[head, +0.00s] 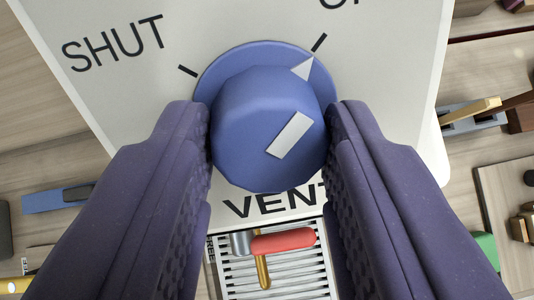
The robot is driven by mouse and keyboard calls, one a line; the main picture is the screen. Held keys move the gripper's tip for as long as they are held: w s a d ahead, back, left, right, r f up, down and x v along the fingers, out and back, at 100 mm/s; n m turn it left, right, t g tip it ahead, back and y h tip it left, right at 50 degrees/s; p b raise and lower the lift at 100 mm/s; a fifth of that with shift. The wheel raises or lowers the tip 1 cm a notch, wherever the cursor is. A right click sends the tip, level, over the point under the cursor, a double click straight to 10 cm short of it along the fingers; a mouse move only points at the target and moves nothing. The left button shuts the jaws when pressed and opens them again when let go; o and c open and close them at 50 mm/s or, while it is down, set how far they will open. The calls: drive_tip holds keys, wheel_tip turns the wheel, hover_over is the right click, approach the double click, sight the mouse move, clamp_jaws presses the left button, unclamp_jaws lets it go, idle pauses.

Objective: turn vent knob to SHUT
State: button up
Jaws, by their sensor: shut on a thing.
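The vent knob (262,118) is a blue round knob on a white panel (105,75). Its white pointer (303,68) and white bar (290,135) point to the upper right, near the black tick at the partly cut-off label beginning with "O". The "SHUT" label (113,43) and its tick (187,70) are to the upper left of the knob. "VENT" is printed below it, partly covered. My gripper (269,125) has its two dark purple textured fingers shut on the knob, one on each side.
Below the panel is a slatted grille (280,281) with a red-handled lever (284,241). A blue block (57,198) lies at left. A grey holder with wooden-handled items (478,107) is at right, and a green object (485,247) is at lower right.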

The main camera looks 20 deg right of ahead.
drive_tip(key=n+b, duration=0.2)
drive_tip(key=n, duration=0.1)
drive_tip(key=shift+f+n+b, duration=0.15)
drive_tip(key=shift+n+b, duration=0.25)
drive_tip(key=n+b, duration=0.1)
drive_tip(key=n, duration=0.3)
drive_tip(key=shift+n+t+b, duration=0.3)
drive_tip(key=shift+n, duration=0.1)
drive_tip(key=n, duration=0.4)
drive_tip(key=shift+s+n, duration=0.1)
drive_tip(key=shift+n, duration=0.2)
drive_tip(key=n, duration=0.4)
drive_tip(key=shift+n+t+p, duration=0.3)
drive_tip(key=shift+n, duration=0.1)
drive_tip(key=o, duration=1.1)
drive_tip(key=shift+c, duration=0.2)
